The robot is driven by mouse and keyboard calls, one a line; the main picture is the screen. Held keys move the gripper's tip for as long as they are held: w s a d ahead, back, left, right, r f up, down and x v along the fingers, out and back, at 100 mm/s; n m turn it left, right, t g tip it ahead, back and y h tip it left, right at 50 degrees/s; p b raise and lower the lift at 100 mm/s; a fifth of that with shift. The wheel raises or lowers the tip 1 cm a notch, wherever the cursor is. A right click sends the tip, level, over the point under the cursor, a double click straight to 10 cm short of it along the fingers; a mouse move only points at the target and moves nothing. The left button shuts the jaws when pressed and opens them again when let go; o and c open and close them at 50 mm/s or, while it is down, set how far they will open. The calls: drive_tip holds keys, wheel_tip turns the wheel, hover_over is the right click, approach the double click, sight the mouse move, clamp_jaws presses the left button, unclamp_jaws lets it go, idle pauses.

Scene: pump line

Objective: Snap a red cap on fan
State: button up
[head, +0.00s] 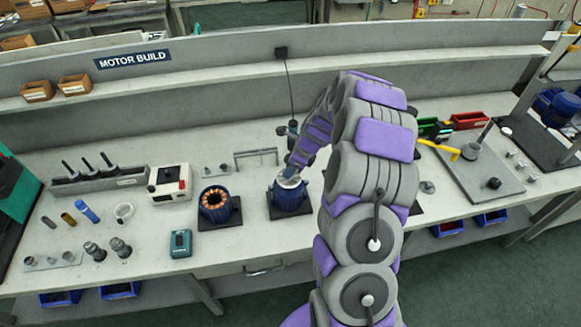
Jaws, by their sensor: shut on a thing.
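My gripper (290,174) is low over a blue motor body (291,200) that stands on a dark square base at the middle of the bench. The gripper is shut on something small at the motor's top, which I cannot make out. A pale, round part (289,183), perhaps the fan, shows on top of the motor, right under the fingertips. I cannot tell whether they touch it. No red cap can be clearly made out. A red bin (468,120) stands at the back right, and its contents are too small to tell. My arm hides the bench right of the motor.
Left of the motor stand an open blue motor with copper windings (215,204), a white box with a red part (170,184) and a teal device (181,243). A grey board with a yellow-handled tool (447,150) lies right. The front edge between them is mostly clear.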

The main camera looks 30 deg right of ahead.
drive_tip(key=o, duration=1.1)
drive_tip(key=shift+o, duration=0.2)
drive_tip(key=shift+r, duration=0.1)
wheel_tip(320, 180, up, 5)
drive_tip(key=p, duration=0.4)
drive_tip(key=shift+p, duration=0.3)
